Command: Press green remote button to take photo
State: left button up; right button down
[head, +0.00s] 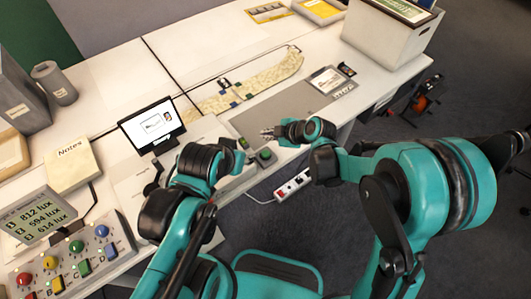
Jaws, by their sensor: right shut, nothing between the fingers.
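A small dark remote with a round green button (265,154) lies near the front edge of the white table. My right gripper (267,132) is shut and empty. In the picture its tip is just above the green button, apart from it; its height over the table is hard to judge. My left arm reaches in from the bottom, and its gripper end (243,144) is left of the button, partly hidden by its own wrist; its fingers are too small to read.
A monitor (150,122) stands left of my arms. A control panel (68,262) with several coloured knobs and a lux display (37,213) are at front left. A grey archival box (390,38) stands at back right. A patterned strip (255,80) lies across the table. A power strip (292,184) is below the edge.

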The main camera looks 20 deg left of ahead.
jog(key=b, duration=0.6)
send_over(267, 154)
notch_tip(267, 154, down, 8)
jog(key=shift+r, duration=0.25)
jog(key=shift+f+b, duration=0.45)
jog(key=shift+f, duration=0.2)
jog(key=shift+s+f, duration=0.1)
dwell(0.4)
jog(key=shift+f+b, duration=0.3)
jog(key=shift+b, duration=0.15)
jog(key=shift+f+b, duration=0.5)
dwell(0.5)
jog(key=shift+r, duration=0.1)
jog(key=shift+r+p, duration=0.65)
jog(key=shift+r, duration=0.2)
